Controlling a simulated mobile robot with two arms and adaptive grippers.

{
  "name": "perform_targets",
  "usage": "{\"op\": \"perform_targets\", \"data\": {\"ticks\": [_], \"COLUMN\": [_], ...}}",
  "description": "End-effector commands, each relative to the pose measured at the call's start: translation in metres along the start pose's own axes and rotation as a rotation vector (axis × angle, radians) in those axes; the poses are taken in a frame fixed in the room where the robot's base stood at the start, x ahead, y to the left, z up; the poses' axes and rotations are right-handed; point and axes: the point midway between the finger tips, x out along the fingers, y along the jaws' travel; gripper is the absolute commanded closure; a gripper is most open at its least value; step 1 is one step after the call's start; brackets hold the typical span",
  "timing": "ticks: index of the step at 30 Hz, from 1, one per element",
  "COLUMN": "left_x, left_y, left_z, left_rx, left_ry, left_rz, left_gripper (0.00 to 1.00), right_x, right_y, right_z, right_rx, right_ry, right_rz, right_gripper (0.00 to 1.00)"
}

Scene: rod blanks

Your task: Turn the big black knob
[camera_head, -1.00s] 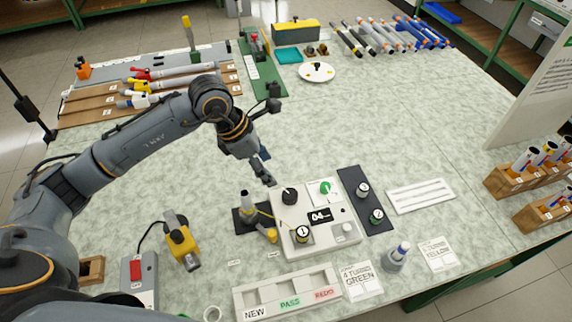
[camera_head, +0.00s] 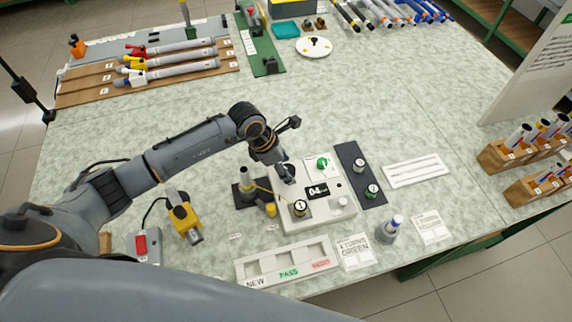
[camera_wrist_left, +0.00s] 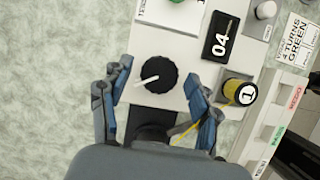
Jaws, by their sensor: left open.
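The big black knob (camera_wrist_left: 155,75) with a white pointer line sits on a white control box (camera_head: 295,219). The pointer slants from lower left to upper right in the left wrist view. My left gripper (camera_wrist_left: 158,82) is open, with one finger on each side of the knob; gaps show between fingers and knob there. In the head view my left gripper (camera_head: 286,174) is over the box's back left corner and mostly hides the knob. The box's black display (camera_head: 318,191) reads 04, also in the left wrist view (camera_wrist_left: 221,37). My right gripper is not in view.
A green dial (camera_head: 323,163) and a yellow-and-black cylinder marked 1 (camera_head: 300,208) are on the box. A stand (camera_head: 246,182) with a yellow cord is close on its left. A dark strip (camera_head: 362,178) lies right, a labelled tray (camera_head: 287,263) in front.

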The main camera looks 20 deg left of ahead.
Motion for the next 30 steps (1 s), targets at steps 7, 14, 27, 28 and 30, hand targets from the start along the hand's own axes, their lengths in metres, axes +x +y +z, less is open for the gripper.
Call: {"op": "perform_targets", "data": {"ticks": [7, 14, 27, 28, 30], "left_x": [0.0031, 0.0028, 0.0033, 0.0035, 0.0034], "left_y": [-0.0003, -0.0003, -0.0018, -0.0021, -0.0025], "left_z": [0.0001, 0.0001, -0.0003, -0.0003, 0.0001], "left_rx": [0.001, 0.000, -0.126, -0.152, -0.207], "left_ry": [-0.001, -0.001, 0.001, 0.001, 0.001], "left_rz": [0.000, 0.000, 0.052, 0.061, 0.085], "left_gripper": [0.38, 0.71, 0.92, 0.92, 0.92], "right_x": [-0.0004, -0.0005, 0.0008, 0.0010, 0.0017], "right_y": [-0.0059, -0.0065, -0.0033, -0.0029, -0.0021], "right_z": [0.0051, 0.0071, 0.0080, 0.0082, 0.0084], "right_rx": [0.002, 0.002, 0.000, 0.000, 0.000], "right_ry": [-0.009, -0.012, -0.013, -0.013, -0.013], "right_rz": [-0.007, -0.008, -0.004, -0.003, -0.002], "right_gripper": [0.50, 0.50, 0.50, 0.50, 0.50]}}
